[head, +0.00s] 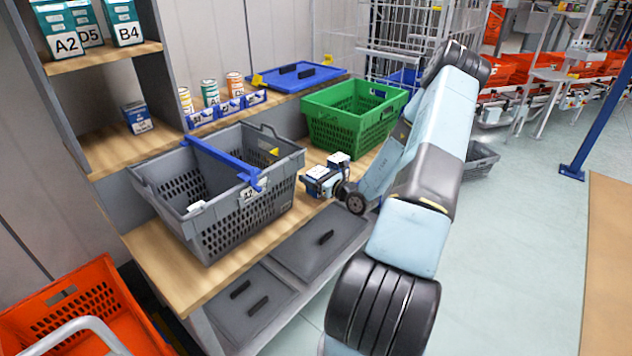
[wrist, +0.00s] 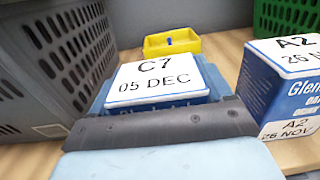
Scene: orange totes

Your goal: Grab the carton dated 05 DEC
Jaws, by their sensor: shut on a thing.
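The carton marked C7, 05 DEC (wrist: 155,78) has a white top and blue sides. It stands upright in the middle of the wrist view. In the head view it is the white-topped carton (head: 317,172) on the wooden bench beside the grey crate. My gripper (wrist: 160,112) is shut on it; a dark finger pad lies across its near side, hiding most of that face. In the head view my gripper (head: 325,186) is low at the bench. I cannot tell whether the carton is clear of the bench.
A second carton marked A2, 26 NOV (wrist: 286,88) stands close on the right. A grey crate (wrist: 35,75) is close on the left. A small yellow bin (wrist: 172,43) and a green crate (head: 340,128) are behind. Shelves (head: 110,58) with cartons stand at the left.

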